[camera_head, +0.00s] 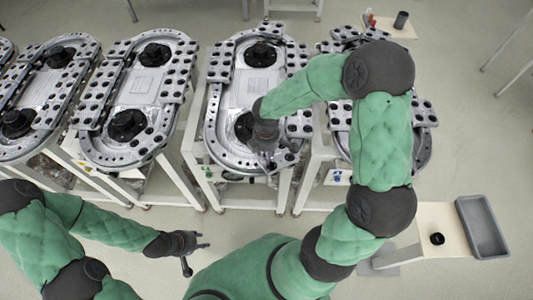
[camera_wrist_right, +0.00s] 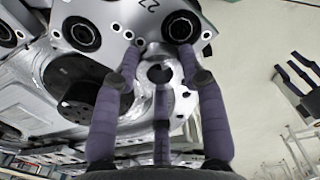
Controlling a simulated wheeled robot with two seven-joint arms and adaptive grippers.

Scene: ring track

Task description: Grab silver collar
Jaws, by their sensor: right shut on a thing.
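The silver collar (camera_wrist_right: 160,73) is a shiny round piece with a dark hole, at the rim of the track in the right wrist view. My right gripper (camera_wrist_right: 160,62) has its dark fingers closed around it. In the head view my right gripper (camera_head: 266,152) is over the near end of the middle ring track (camera_head: 219,153); it hides the collar there. Whether the collar touches the track cannot be told. My left gripper (camera_head: 194,250) is open and empty, low at the front left; its fingers also show in the right wrist view (camera_wrist_right: 298,78).
Other ring tracks stand on white frames to the left (camera_head: 98,130) and right (camera_head: 424,118). A beige stand (camera_head: 448,215) with a black ring (camera_head: 437,239) and a grey tray (camera_head: 483,228) are at the right. Floor is clear between the tracks and my body.

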